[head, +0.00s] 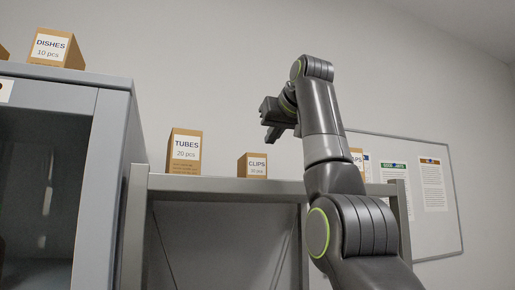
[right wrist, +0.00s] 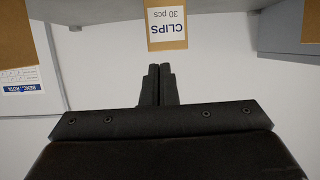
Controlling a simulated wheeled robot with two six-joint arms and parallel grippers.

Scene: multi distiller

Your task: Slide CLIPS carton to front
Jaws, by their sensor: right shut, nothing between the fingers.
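The CLIPS carton (head: 253,166) is a small brown box with a white label, standing on top of the grey shelf (head: 225,185) in the head view. In the right wrist view the CLIPS carton (right wrist: 166,25) shows upside down at the top, just beyond the fingertips. My right gripper (head: 268,122) is raised above the shelf, up and to the right of the carton. In the right wrist view the fingers of my right gripper (right wrist: 158,70) are shut together and empty, apart from the carton. My left gripper is not in view.
A TUBES carton (head: 185,152) stands left of the CLIPS carton. Another carton (head: 357,158) is partly hidden behind my right arm. A DISHES carton (head: 56,48) sits on the taller cabinet (head: 113,130) at left. A whiteboard (head: 440,220) hangs at right.

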